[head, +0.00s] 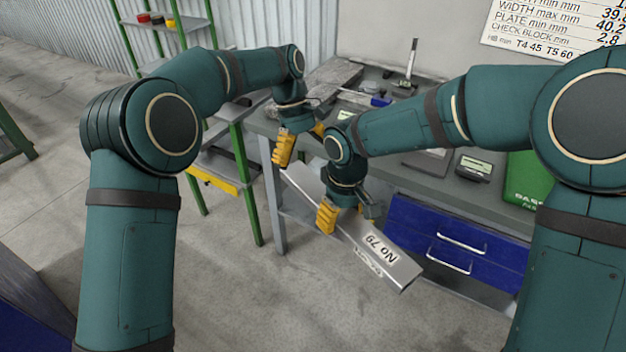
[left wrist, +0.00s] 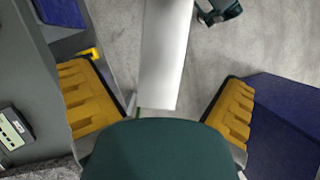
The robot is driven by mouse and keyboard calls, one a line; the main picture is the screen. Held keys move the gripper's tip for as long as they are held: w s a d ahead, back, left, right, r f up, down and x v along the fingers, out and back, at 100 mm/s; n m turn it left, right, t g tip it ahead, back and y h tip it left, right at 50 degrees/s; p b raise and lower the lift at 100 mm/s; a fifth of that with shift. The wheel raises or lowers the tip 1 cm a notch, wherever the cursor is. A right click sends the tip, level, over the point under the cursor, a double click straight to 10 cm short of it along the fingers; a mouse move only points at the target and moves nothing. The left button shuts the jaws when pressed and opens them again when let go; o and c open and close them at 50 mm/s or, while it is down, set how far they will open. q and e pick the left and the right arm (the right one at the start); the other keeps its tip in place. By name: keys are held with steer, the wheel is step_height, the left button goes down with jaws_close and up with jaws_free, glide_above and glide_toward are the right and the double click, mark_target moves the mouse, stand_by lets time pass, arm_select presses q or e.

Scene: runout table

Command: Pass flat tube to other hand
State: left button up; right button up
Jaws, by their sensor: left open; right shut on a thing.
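My left gripper (head: 301,148) is open with yellow fingers, near the tube's far upper end. In the left wrist view, the tube (left wrist: 164,55) runs down between the two spread fingers, with visible gaps on both sides. I cannot tell its depth relative to the fingertips.
The grey bench (head: 415,178) behind holds tools and a small display box (head: 473,168). Blue drawers (head: 450,240) sit under it, close to the tube. A green bin (head: 530,180) stands at the right. The floor (head: 240,300) in front is clear.

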mark_target(314, 184)
arm_select(q)
steer(key=x, duration=0.8)
steer(key=shift+f, duration=0.15)
steer(key=c, duration=1.4)
arm_select(e)
steer(key=o, duration=1.4)
steer(key=shift+r, duration=0.1)
